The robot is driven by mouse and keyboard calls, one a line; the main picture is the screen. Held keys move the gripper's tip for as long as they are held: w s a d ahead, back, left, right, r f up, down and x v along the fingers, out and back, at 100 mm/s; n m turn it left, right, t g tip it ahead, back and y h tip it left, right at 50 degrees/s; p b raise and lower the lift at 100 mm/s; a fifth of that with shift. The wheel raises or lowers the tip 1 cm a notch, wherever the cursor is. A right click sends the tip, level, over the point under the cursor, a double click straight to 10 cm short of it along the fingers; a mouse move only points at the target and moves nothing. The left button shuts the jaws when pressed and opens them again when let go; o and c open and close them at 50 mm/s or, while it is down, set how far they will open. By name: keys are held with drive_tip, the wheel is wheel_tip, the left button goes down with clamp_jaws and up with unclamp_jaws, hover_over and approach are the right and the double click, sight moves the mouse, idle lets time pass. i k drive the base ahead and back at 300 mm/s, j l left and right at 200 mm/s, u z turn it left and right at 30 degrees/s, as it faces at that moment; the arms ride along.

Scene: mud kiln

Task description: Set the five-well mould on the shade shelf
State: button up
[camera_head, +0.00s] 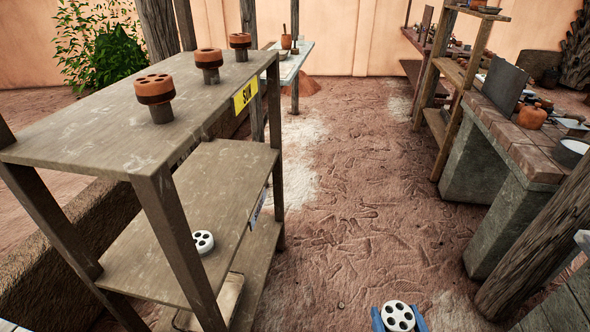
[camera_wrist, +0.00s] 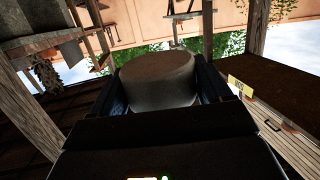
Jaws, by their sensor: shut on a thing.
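My gripper (camera_head: 399,320) is at the bottom of the head view, its blue fingers shut on a white round mould (camera_head: 398,316) with several dark wells in its top. The wrist view shows the mould's plain grey side (camera_wrist: 158,78) between the fingers. The mould is to the right of a wooden rack, apart from it. The rack's top shelf (camera_head: 110,125) has a yellow SUN sign (camera_head: 245,95). The shelf below, probably the shade shelf (camera_head: 235,165), has a pale blue label whose text I cannot read. Another white mould with wells (camera_head: 203,242) stands on this lower shelf.
Several terracotta moulds (camera_head: 154,88) stand on pedestals on the top shelf. Rack posts (camera_head: 180,250) edge the lower shelf. A brick-topped bench (camera_head: 520,150) and a wooden post (camera_head: 540,250) are at right. The earth floor (camera_head: 350,190) between is clear.

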sight(227, 202)
drive_tip(key=i+l, duration=0.1)
drive_tip(key=i, duration=0.3)
drive_tip(key=i+l+z, duration=0.1)
drive_tip(key=i, duration=0.35)
drive_tip(key=i+l+u, duration=0.1)
drive_tip(key=i+u, duration=0.3)
drive_tip(key=i+l+u, duration=0.15)
drive_tip(key=u, duration=0.2)
drive_tip(key=i+l+u, duration=0.25)
drive_tip(key=u, duration=0.15)
drive_tip(key=i+l+u, duration=0.2)
drive_tip(key=l+u, duration=0.15)
